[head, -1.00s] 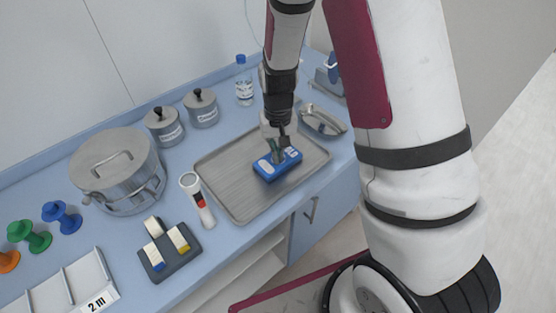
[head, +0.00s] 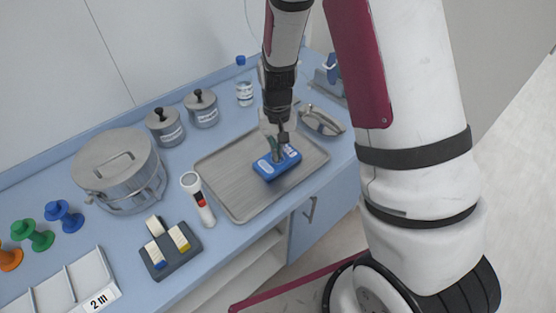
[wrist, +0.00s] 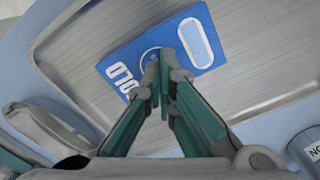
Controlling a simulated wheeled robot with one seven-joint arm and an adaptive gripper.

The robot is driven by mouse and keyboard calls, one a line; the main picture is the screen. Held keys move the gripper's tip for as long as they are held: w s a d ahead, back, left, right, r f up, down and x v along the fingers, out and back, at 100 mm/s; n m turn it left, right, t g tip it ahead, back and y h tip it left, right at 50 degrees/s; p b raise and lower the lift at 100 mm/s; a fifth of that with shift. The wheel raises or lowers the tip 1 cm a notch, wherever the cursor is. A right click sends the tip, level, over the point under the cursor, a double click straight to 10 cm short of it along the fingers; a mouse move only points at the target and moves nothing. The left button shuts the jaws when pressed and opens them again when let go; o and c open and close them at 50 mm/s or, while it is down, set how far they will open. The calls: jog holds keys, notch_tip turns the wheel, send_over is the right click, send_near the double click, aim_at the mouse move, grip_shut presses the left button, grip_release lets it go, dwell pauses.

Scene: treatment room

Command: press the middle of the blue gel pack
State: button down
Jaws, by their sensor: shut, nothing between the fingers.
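The blue gel pack (head: 268,171) lies flat on the metal tray (head: 228,193). In the wrist view the gel pack (wrist: 124,56) shows white "OLD" lettering, a pale oval window and a white ring near its middle. My gripper (head: 278,158) is shut and empty, pointing down over the pack. In the wrist view the fingertips (wrist: 163,58) sit at or just beside the white ring and hide part of it. I cannot tell for sure whether the tips touch the pack.
A metal kidney dish (head: 322,121) stands at the tray's far right. A white tube-shaped device (head: 197,197) is by the tray's left edge. A large pot (head: 118,170), two lidded jars (head: 164,127) and a bottle (head: 244,92) stand behind. The tray's left part is bare.

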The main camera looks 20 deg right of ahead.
jog(key=shift+r+p, duration=1.1)
jog(key=shift+r, duration=1.65)
jog(key=shift+r, duration=0.1)
notch_tip(320, 180, up, 9)
jog(key=t, duration=0.1)
send_over(279, 165)
jog(key=s+r+n+t, duration=0.1)
jog(key=s+r, duration=0.2)
jog(key=r, duration=0.2)
jog(key=s+r+t, duration=0.1)
jog(key=s+r, duration=0.2)
jog(key=r, duration=0.3)
jog(key=s+r+t, duration=0.1)
jog(key=s+r, duration=0.2)
jog(key=s, duration=0.4)
jog(key=s+r+n+t, duration=0.1)
jog(key=s+r, duration=0.3)
jog(key=s, duration=0.3)
jog(key=shift+s+d+r+t, duration=0.15)
jog(key=shift+d+r+t, duration=0.1)
jog(key=shift+t, duration=0.05)
